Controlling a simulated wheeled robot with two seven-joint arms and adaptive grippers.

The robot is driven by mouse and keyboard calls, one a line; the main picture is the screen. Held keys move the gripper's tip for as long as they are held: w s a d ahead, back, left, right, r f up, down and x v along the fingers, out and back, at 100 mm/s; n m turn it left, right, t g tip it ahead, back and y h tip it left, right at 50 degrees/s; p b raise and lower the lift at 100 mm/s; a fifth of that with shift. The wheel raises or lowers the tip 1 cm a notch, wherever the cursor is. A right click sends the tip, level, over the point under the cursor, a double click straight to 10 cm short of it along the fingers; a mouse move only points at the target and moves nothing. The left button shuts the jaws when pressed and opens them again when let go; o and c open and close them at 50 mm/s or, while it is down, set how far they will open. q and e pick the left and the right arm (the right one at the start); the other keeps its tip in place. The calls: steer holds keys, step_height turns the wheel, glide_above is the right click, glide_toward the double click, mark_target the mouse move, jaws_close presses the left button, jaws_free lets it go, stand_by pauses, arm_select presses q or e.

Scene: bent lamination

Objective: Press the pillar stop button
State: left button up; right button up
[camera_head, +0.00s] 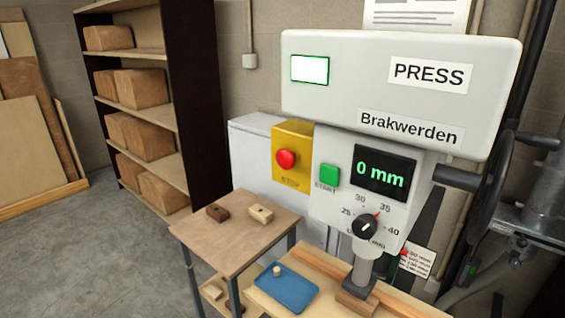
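The red stop button (286,159) sits on a yellow box (292,130) labelled STOP, on the left side of the press. A green START button (330,175) is just to its right on the press's white front panel. Nothing covers the red button or touches it. The press display (384,172) reads 0 mm. Neither of my grippers shows in the head view.
A small wooden table (222,239) with a dark block (217,212) and a light block (261,213) stands below the buttons. A blue tray (283,290) lies near the press ram (362,270). A dial (366,227) and handwheel (490,185) are at right. Floor (100,265) at left is clear.

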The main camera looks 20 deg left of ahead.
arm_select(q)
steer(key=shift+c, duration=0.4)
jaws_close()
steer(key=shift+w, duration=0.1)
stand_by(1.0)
